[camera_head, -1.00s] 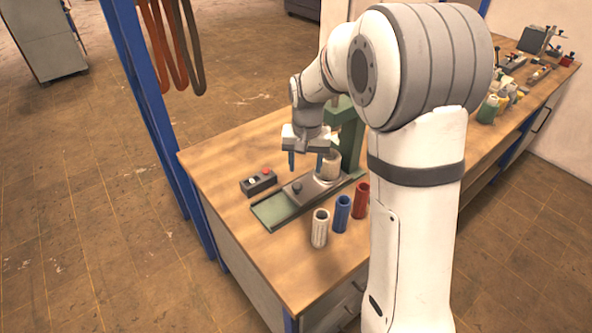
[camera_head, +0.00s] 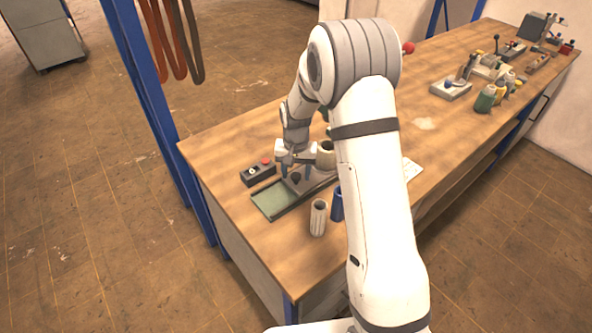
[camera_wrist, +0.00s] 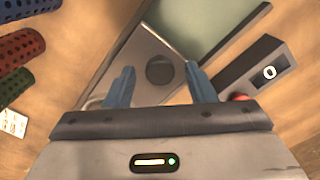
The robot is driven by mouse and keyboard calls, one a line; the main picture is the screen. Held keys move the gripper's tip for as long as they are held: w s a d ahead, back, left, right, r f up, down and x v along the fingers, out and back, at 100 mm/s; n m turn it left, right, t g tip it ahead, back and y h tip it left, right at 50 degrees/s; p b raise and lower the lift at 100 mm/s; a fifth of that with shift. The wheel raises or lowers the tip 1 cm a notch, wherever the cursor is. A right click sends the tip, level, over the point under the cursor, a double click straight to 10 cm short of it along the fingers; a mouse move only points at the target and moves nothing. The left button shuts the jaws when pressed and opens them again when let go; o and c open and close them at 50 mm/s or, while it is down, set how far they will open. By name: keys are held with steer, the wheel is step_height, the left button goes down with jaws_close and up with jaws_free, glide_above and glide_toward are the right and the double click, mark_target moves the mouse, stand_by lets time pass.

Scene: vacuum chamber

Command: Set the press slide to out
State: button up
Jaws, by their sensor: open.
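The press slide is a grey plate (camera_head: 310,182) with a dark round knob (camera_head: 296,178). It sits on a track whose front end is a bare green bed (camera_head: 270,202). In the wrist view the knob (camera_wrist: 160,70) stands on the plate (camera_wrist: 143,48), in line with the gap between my blue fingertips. My gripper (camera_head: 297,170) is open, low over the plate at the knob, one finger to each side of it. Neither finger clearly touches the knob. My arm hides most of the press behind.
A control box (camera_head: 258,173) with a red button lies close left of the track; it shows close to my right finger in the wrist view (camera_wrist: 255,75). Bottles (camera_head: 486,98) stand far right.

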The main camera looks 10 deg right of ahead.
steer(key=shift+f, duration=0.1)
jaws_close()
stand_by(0.5)
